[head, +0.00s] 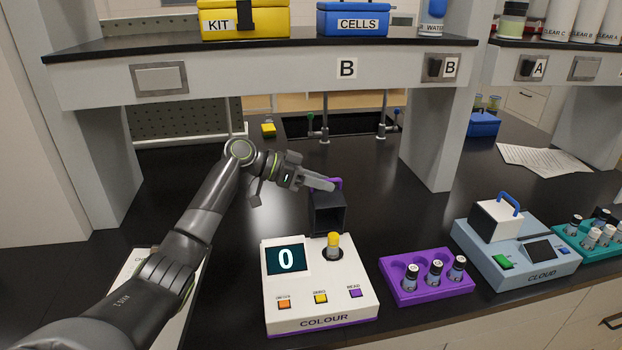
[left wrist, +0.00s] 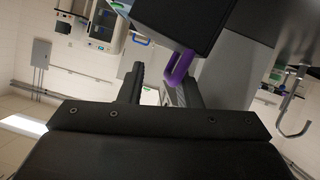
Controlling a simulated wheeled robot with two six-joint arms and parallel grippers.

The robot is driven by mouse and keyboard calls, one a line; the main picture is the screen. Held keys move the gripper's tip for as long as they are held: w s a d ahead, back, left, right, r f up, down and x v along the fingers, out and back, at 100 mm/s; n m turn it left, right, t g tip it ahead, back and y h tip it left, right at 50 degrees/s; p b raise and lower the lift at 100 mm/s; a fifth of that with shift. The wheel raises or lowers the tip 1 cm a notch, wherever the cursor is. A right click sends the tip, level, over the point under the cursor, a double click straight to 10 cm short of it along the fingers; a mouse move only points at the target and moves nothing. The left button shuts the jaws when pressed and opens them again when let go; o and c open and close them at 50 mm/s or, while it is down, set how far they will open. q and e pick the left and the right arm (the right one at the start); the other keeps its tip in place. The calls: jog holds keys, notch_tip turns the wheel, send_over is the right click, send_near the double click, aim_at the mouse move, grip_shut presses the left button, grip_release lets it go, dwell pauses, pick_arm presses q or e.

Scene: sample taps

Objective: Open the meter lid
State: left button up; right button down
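The white COLOUR meter (head: 318,268) stands on the bench with its black lid (head: 328,213) swung up and back, the hollow side facing front. The lid's purple handle (head: 333,184) is at the top rear. A yellow-capped vial (head: 333,245) stands uncovered in the meter's well. My left gripper (head: 332,186) is at the handle. In the left wrist view, its fingers (left wrist: 162,92) are apart, and the purple handle (left wrist: 181,66) shows beside the right finger, below the dark lid (left wrist: 182,18). Contact is unclear. My right gripper is out of view.
A purple rack (head: 428,278) with several vials stands right of the meter, then the blue-grey CLOUD meter (head: 515,255). A shelf (head: 270,70) and its post (head: 428,150) are above and behind. Taps stand by the sink (head: 350,127). Bench between is mostly clear.

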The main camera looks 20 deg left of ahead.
pick_arm(q)
jog(key=b+v, duration=0.4)
jog(key=v, duration=1.3)
jog(key=shift+s+b, duration=0.15)
jog(key=shift+b, duration=0.2)
jog(key=shift+a, duration=0.1)
